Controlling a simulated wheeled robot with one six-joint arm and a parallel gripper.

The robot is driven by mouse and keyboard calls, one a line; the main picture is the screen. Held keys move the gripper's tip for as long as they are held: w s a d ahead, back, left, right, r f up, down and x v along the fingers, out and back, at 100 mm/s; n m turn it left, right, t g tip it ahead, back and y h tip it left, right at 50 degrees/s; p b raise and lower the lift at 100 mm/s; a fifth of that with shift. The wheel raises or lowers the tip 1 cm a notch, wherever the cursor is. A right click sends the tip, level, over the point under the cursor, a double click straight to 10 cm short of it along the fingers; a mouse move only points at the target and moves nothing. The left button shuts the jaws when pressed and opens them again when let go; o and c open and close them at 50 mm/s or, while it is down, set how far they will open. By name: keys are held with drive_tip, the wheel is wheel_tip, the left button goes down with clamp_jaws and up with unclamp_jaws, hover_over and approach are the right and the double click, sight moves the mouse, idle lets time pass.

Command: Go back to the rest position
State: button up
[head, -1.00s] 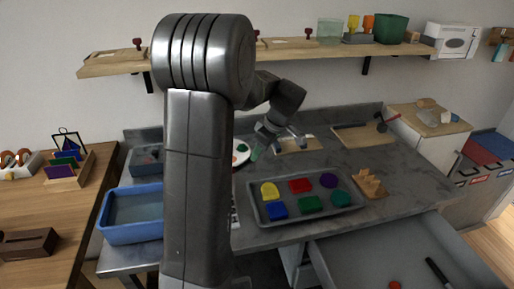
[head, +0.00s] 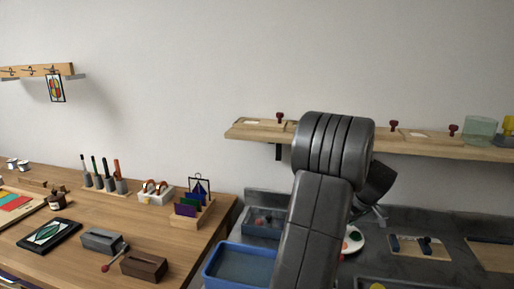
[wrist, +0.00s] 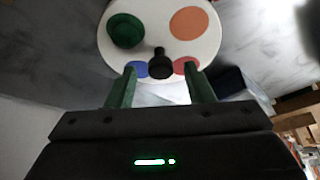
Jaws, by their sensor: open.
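My gripper (wrist: 160,88) shows in the wrist view with its two green fingers apart and nothing held between them. Beyond the fingertips is a round white palette (wrist: 150,30) with a green piece, an orange patch, a blue patch and a red patch. A dark knob stands at its near edge, seen between the fingers; I cannot tell whether they touch it. In the head view my arm stands in front of the grey worktop and hides most of the gripper. The palette (head: 356,240) shows partly beside the arm there.
A blue basin (head: 240,265) and a grey bin (head: 265,222) lie left of my arm on the worktop. A wooden table (head: 130,235) with several craft items fills the left. A wall shelf (head: 255,132) runs behind my arm. A board with tools (head: 420,248) lies to the right.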

drive_tip(key=shift+w+a+f, duration=0.25)
drive_tip(key=shift+w+f, duration=0.05)
drive_tip(key=shift+f, duration=0.15)
drive_tip(key=shift+d+r, duration=0.1)
